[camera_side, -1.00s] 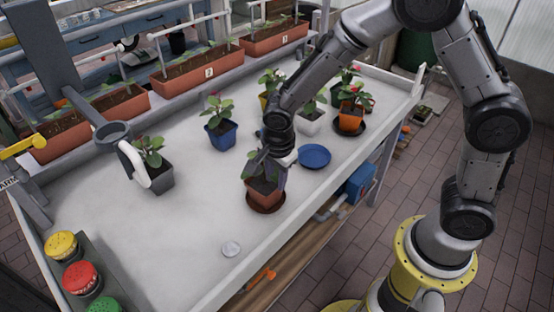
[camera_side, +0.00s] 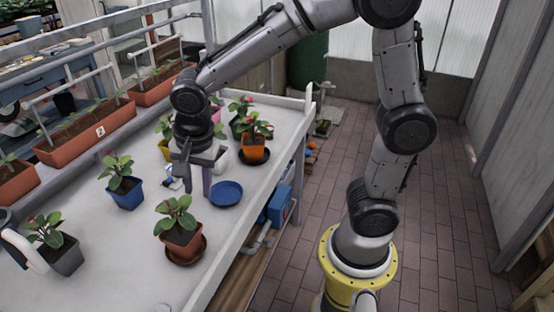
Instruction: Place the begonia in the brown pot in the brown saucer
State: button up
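The begonia in the brown pot (camera_side: 181,237) stands in the brown saucer (camera_side: 194,257) near the front edge of the table. The saucer's rim shows to the right and below the pot. The pot looks upright or slightly leaning; I cannot tell which. My gripper (camera_side: 197,188) is open and empty, behind the brown pot and apart from it, with its fingers pointing down. It is between the blue-potted plant and the empty blue saucer.
The blue saucer (camera_side: 226,194) lies empty. A blue-potted plant (camera_side: 126,193) and a grey-potted plant (camera_side: 64,253) stand on the left. An orange-potted plant (camera_side: 254,148) and a white pot (camera_side: 222,159) stand behind my gripper. Long planters (camera_side: 88,134) line the back.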

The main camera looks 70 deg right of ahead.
jog(key=s+d+r+n+t, duration=0.1)
jog(key=s+d+r+n, duration=0.1)
jog(key=s+n, duration=0.3)
jog(key=s+d+r+n+t, duration=0.1)
jog(key=s+d+r+n, duration=0.1)
jog(key=s+n, duration=0.3)
jog(key=s+d+r+n+t+y, duration=0.1)
jog(key=s+d+r+n, duration=0.1)
jog(key=s+n, duration=0.3)
jog(key=shift+s+d+r, duration=0.35)
jog(key=shift+s+d, duration=0.05)
jog(key=shift+s, duration=0.7)
